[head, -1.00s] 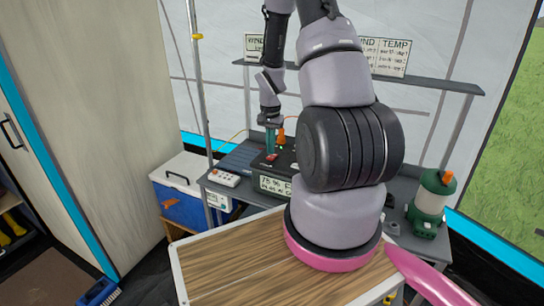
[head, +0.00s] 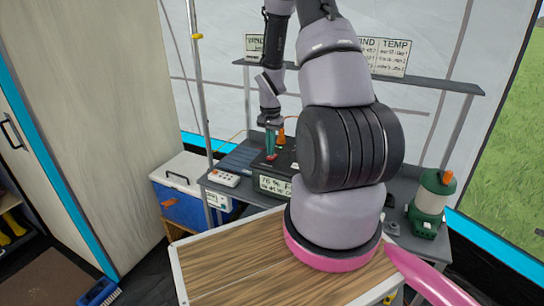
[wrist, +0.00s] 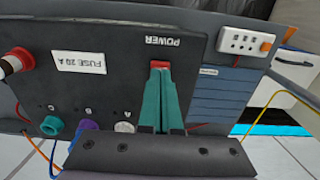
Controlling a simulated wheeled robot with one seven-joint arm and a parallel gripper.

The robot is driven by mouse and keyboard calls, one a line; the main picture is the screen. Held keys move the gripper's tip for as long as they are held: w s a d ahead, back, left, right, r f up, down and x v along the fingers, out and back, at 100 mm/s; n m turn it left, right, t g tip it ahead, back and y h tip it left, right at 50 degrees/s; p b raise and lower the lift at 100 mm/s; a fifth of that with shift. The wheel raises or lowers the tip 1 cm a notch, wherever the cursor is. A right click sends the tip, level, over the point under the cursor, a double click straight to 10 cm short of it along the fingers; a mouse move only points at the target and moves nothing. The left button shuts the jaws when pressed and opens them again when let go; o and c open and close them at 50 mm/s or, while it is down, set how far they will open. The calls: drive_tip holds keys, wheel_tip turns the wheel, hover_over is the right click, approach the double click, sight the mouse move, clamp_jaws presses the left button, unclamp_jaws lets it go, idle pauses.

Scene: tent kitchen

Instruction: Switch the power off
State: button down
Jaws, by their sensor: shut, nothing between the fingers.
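My gripper (wrist: 163,75) is shut, its two teal fingers side by side with nothing between them. In the wrist view its tips reach the red power switch (wrist: 159,65) beside the upside-down POWER label (wrist: 163,41). They appear to touch the switch and cover part of it, so I cannot tell its position. The switch sits on a dark control panel (wrist: 110,85). In the head view my gripper (head: 271,155) points down onto this panel on the grey desk, partly behind my arm.
A green lantern (head: 430,205) stands right; a wooden-topped table (head: 230,255) is in front.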

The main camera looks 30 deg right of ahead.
sight(271, 157)
drive_tip(key=shift+f, duration=0.7)
idle(0.3)
drive_tip(key=shift+r, duration=3.55)
